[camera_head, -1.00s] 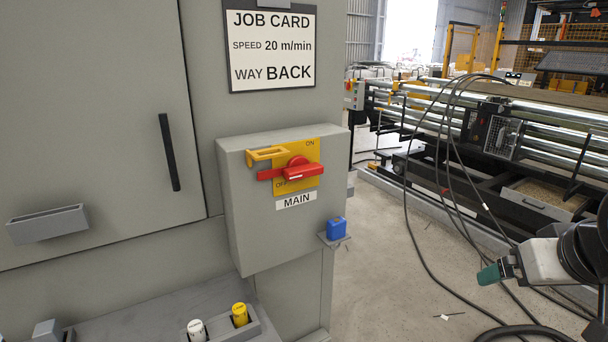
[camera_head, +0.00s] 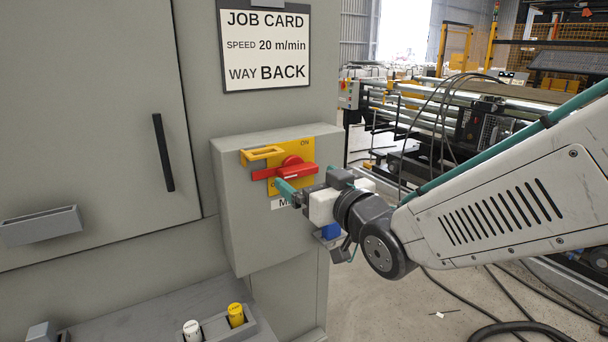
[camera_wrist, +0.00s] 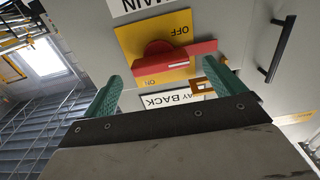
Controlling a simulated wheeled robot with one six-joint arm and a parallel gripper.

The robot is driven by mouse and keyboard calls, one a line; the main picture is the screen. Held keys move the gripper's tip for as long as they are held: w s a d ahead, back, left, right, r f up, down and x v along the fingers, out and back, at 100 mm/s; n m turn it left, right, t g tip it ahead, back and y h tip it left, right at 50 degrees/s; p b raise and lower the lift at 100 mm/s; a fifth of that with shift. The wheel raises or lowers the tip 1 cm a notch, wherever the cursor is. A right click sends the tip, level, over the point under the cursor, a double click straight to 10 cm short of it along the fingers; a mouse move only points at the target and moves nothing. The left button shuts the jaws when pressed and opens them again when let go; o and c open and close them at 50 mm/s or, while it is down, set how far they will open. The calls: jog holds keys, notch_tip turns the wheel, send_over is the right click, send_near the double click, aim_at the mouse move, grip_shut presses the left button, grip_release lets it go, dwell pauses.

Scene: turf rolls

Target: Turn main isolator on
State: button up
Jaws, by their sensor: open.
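The main isolator is a red rotary handle (camera_head: 290,171) on a yellow plate (camera_head: 308,150) on a grey box (camera_head: 240,220). The handle lies nearly level, between the ON mark above and the OFF mark, which shows in the wrist view. My gripper (camera_head: 284,188) is in front of the box, just below the handle; its body covers part of the MAIN label. In the wrist view, upside down, the handle (camera_wrist: 172,62) lies ahead of the two spread green fingers (camera_wrist: 168,80). The jaws are open with nothing between them; I cannot tell whether they touch the handle.
A yellow hasp (camera_head: 262,154) sticks out at the plate's upper left. A job card (camera_head: 267,50) hangs above. White and yellow knobs (camera_head: 236,315) stand below. Cables hang at the right.

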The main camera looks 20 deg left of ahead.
aim_at(302, 174)
jog(key=shift+x, duration=1.7)
jog(key=c, duration=1)
